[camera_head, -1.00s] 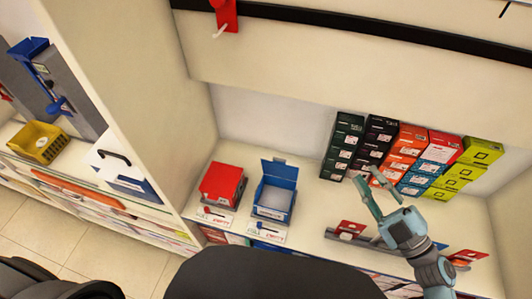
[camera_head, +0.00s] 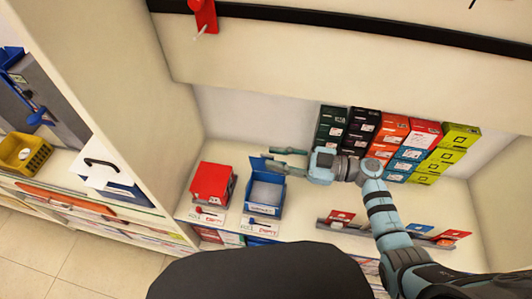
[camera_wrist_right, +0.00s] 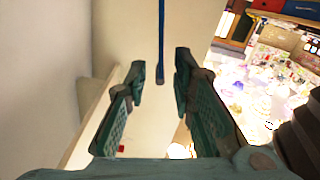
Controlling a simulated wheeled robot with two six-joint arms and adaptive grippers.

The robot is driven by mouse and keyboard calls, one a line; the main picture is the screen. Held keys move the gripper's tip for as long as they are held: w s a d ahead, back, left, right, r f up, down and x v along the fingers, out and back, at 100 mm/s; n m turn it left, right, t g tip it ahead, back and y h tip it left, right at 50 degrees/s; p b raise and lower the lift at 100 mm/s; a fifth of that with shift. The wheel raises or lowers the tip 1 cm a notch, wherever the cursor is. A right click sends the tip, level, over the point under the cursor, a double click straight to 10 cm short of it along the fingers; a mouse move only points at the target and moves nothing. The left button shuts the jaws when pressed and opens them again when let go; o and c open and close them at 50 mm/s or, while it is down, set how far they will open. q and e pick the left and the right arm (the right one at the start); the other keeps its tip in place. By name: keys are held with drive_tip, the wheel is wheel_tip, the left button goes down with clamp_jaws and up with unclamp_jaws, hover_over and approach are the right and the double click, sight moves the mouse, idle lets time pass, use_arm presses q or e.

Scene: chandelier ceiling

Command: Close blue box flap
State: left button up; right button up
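The blue box (camera_head: 264,196) stands on the shelf with its top open and a pale inside. Its blue flap (camera_head: 257,163) stands up at the back edge, partly hidden by my right gripper (camera_head: 271,158). That gripper points left and is open, its two fingers at the flap in the head view. In the right wrist view, the open fingers (camera_wrist_right: 160,70) are apart. A thin blue strip (camera_wrist_right: 161,40), which looks like the flap edge-on, shows ahead between them. I cannot tell whether they touch it. My left gripper is not in view.
A closed red box (camera_head: 211,184) stands just left of the blue box. Stacked coloured boxes (camera_head: 395,143) fill the shelf's back right. Small red items (camera_head: 341,216) lie at the front. A side panel (camera_head: 120,80) bounds the shelf on the left.

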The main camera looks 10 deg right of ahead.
drive_tip(key=shift+x, duration=1.4)
drive_tip(key=shift+c, duration=0.3)
clamp_jaws()
drive_tip(key=shift+s, duration=0.1)
